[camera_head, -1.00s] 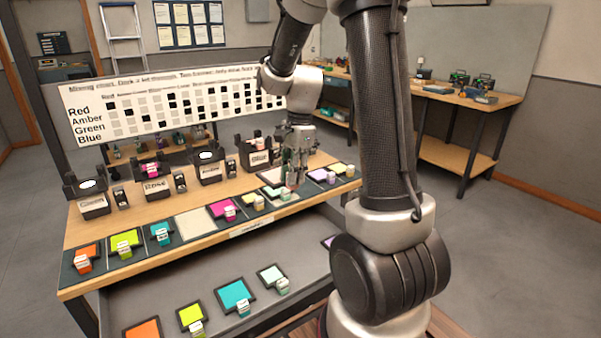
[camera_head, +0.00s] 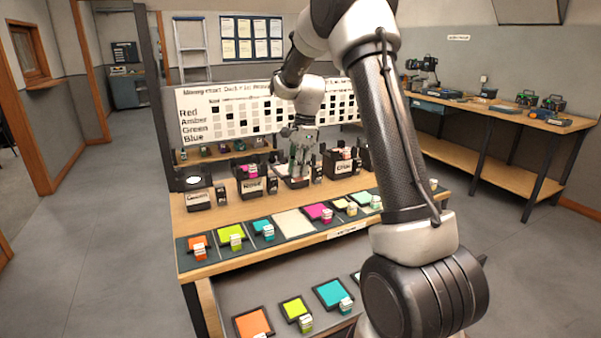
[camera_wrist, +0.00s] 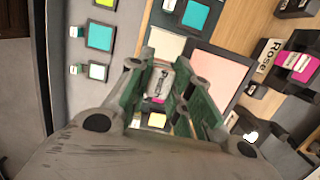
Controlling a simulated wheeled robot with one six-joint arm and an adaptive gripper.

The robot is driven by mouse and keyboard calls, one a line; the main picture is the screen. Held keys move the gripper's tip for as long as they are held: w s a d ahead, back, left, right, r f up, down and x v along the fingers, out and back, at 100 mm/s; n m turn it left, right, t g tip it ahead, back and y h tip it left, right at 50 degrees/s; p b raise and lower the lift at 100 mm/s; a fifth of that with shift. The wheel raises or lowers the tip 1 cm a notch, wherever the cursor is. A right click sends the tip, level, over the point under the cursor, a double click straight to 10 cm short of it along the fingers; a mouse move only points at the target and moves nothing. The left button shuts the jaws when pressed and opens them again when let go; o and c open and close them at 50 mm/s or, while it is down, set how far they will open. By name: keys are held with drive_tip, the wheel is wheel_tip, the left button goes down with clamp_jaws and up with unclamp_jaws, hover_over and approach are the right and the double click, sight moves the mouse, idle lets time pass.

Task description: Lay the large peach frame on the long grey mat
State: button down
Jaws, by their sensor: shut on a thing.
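The large peach frame (camera_wrist: 222,74), a pale peach panel with a dark border, hangs from my gripper (camera_wrist: 157,82). The green fingers are shut around its white-labelled block (camera_wrist: 155,78). The long grey mat (camera_head: 217,257) runs along the bench front, in front of my gripper. It bears several coloured frames and a bare cream patch (camera_head: 293,222), which also shows in the wrist view (camera_wrist: 163,44).
Labelled holders, including Rose (camera_head: 250,183), stand behind the mat, close to my gripper. A chart board (camera_head: 260,108) rises at the back. A lower grey shelf holds orange, lime and teal frames (camera_head: 330,292). Open floor lies left of the bench.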

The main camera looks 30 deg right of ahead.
drive_tip(key=shift+s+d+f, duration=0.1)
drive_tip(key=shift+f, duration=8.45)
drive_tip(key=shift+f, duration=1.25)
drive_tip(key=c, duration=1.2)
unclamp_jaws()
wheel_tip(320, 180, up, 19)
drive_tip(key=d, duration=0.1)
drive_tip(key=shift+d, duration=0.4)
drive_tip(key=shift+f, duration=0.1)
